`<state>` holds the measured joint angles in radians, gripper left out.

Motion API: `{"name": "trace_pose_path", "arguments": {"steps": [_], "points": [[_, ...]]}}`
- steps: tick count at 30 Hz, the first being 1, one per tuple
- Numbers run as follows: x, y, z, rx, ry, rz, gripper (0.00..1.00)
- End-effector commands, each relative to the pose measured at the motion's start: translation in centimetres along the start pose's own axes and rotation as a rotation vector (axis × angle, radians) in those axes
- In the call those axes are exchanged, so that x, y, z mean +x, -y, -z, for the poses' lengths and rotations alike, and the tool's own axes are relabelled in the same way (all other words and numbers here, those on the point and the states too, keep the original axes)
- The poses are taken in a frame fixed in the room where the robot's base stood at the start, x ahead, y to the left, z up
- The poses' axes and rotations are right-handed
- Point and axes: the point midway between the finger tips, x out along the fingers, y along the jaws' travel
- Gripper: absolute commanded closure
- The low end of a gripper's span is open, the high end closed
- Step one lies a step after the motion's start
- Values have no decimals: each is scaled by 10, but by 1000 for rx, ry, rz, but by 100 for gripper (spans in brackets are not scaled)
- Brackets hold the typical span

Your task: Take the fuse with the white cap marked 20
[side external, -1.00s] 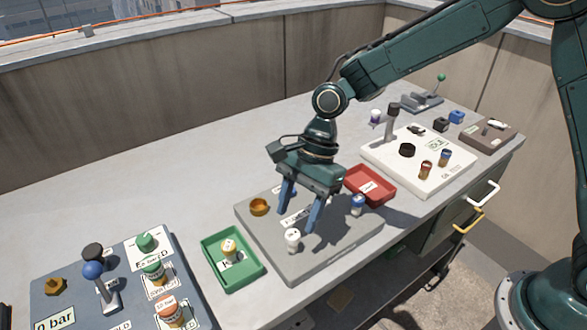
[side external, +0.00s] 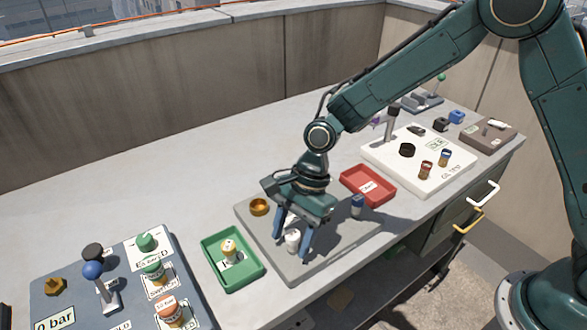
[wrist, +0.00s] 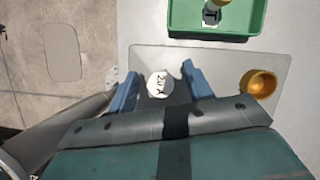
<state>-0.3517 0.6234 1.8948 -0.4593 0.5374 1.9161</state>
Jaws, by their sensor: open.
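The fuse with the white cap (side external: 292,237) stands on the grey board (side external: 340,257). In the wrist view its white cap (wrist: 159,84) shows the mark 20 and lies between my two blue fingers. My gripper (side external: 291,243) is open and lowered over the fuse, with one finger on each side. In the wrist view my gripper (wrist: 160,80) shows a gap between the cap and each finger. The lower part of the fuse is hidden below its cap there.
A green tray (side external: 212,243) holding a yellow-capped fuse (side external: 229,246) is left of the board. A red tray (side external: 385,196) is behind. The bench at left back is clear.

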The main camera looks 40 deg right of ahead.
Motion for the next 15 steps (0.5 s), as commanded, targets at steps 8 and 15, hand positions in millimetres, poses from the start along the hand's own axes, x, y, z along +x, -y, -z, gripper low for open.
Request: {"name": "trace_pose_path", "arguments": {"steps": [8,15], "points": [[0,0,0,0,0,0,49],[0,0,0,0,0,0,65]]}}
